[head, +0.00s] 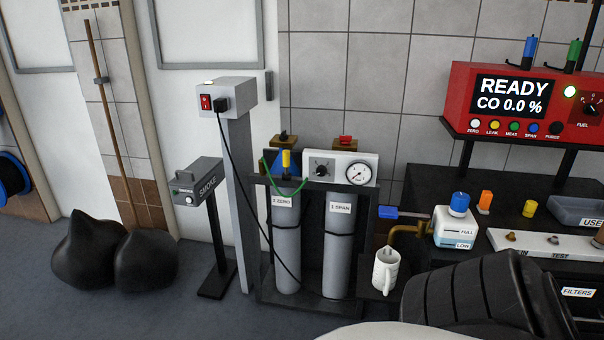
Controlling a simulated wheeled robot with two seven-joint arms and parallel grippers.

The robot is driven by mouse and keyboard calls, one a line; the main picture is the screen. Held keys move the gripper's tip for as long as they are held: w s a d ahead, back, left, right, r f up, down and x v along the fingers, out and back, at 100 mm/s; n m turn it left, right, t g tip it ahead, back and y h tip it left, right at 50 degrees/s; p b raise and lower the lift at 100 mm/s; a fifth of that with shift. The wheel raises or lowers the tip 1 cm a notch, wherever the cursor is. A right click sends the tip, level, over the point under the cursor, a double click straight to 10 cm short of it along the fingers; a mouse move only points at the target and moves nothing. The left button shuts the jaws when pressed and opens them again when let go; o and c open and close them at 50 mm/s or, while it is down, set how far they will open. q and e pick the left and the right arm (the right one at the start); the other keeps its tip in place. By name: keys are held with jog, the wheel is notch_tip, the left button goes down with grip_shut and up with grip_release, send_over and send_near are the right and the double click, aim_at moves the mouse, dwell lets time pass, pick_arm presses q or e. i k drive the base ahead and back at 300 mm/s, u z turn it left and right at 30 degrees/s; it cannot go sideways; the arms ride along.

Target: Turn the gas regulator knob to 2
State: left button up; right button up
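The gas regulator is a pale panel (340,161) on top of the gas bottle stand, in the middle of the head view. A dark knob (322,171) sits on its left half, and a round white pressure gauge (359,174) on its right half. The knob's marks are too small to read, so I cannot tell its setting. Below the panel stand two grey cylinders, one labelled ZERO (286,240) and one labelled SPAN (339,240). Neither of my grippers shows, and nothing is touching the knob.
A grey post with a red switch (206,102) and hanging black cable stands left of the cylinders. A smoke meter (197,182) stands further left. A white mug (386,271) and bench with a red analyzer (458,101) are right. A dark ribbed shape fills the lower right.

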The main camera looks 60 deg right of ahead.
aim_at(321, 170)
jog(key=z, duration=0.5)
jog(key=i, duration=1.55)
jog(key=z, duration=1)
